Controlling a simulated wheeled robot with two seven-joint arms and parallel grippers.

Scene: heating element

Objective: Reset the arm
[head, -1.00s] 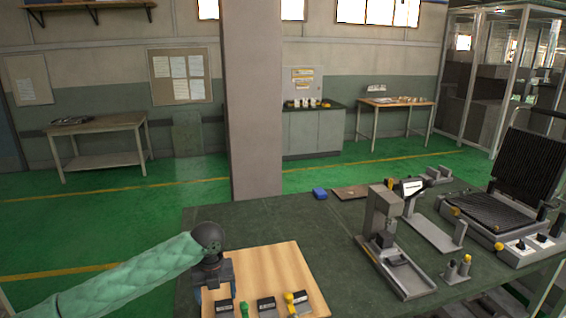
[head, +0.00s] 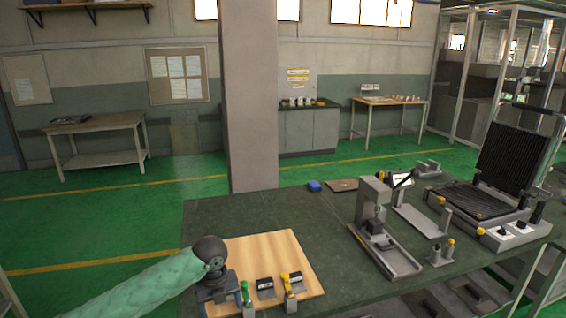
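My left arm, in a quilted green sleeve, comes in from the lower left of the head view. Its dark wrist ends at my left gripper (head: 220,290) over the left part of a wooden board (head: 285,248). My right gripper is out of view.
The dark green bench holds a grey press-like stand (head: 378,225), a second fixture (head: 420,220) and an open ribbed grill (head: 495,200). A blue block (head: 314,186) lies near the back edge. The bench's back left is bare. A pillar (head: 252,100) stands behind it.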

